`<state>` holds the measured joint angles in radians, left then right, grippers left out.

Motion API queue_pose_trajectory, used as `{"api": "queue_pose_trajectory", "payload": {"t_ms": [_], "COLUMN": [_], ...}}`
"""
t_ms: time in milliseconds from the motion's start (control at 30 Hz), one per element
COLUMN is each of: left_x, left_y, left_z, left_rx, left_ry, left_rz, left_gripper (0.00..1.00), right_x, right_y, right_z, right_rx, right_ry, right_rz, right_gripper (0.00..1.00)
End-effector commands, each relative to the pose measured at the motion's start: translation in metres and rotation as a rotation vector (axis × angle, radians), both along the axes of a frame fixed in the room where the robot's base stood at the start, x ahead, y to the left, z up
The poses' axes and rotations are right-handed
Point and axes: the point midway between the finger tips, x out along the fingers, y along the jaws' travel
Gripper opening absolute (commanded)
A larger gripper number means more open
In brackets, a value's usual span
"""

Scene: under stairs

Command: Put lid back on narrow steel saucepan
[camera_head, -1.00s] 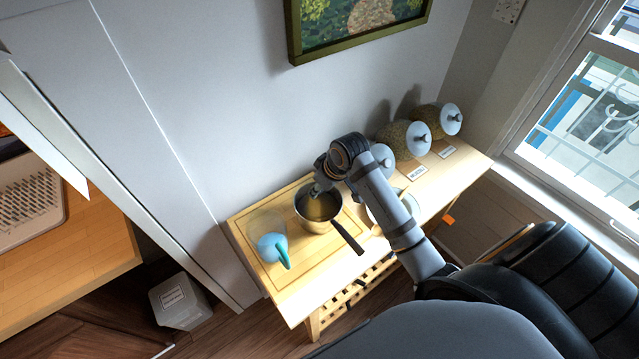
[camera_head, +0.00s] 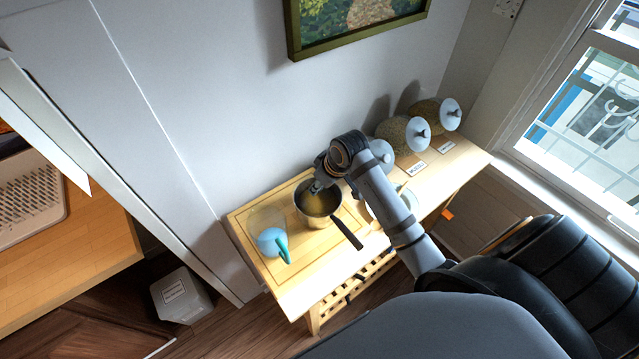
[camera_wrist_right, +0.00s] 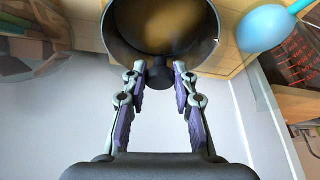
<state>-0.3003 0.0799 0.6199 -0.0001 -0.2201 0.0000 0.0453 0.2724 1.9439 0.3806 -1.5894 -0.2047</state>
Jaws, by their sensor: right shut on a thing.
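The narrow steel saucepan (camera_head: 309,222) stands upright on the wooden table in the head view, its dark handle (camera_head: 346,233) pointing to the lower right. Its inside looks yellowish. My right gripper (camera_head: 317,186) reaches down at the pan's back rim. I cannot tell whether the knob belongs to the lid or the pan. No lid shows clearly; a see-through lid over the pan would be hard to make out. My left gripper is not in view.
A pale blue round thing with a teal handle (camera_head: 283,250) lies left of the pan, beside a faint translucent round shape (camera_head: 264,219). Several round forms with pale discs (camera_head: 417,134) stand along the back right. My right arm covers the table's middle.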

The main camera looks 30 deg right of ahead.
Motion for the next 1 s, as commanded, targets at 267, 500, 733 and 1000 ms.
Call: {"api": "queue_pose_trajectory", "payload": {"t_ms": [267,500,733,1000], "left_x": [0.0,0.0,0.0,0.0], "left_y": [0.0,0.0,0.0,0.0], "left_z": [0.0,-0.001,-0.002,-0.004], "left_rx": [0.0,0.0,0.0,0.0], "left_ry": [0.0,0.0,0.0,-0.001], "left_rz": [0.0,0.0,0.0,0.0], "left_gripper": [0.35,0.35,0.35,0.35], "right_x": [0.0,0.0,0.0,0.0], "right_y": [0.0,0.0,0.0,0.0], "right_z": [0.0,-0.002,-0.008,-0.015], "right_rx": [0.0,0.0,0.0,0.0], "right_ry": [0.0,0.0,0.0,0.0], "right_rz": [0.0,0.0,0.0,0.0], "right_gripper": [0.0,0.0,0.0,0.0]}}
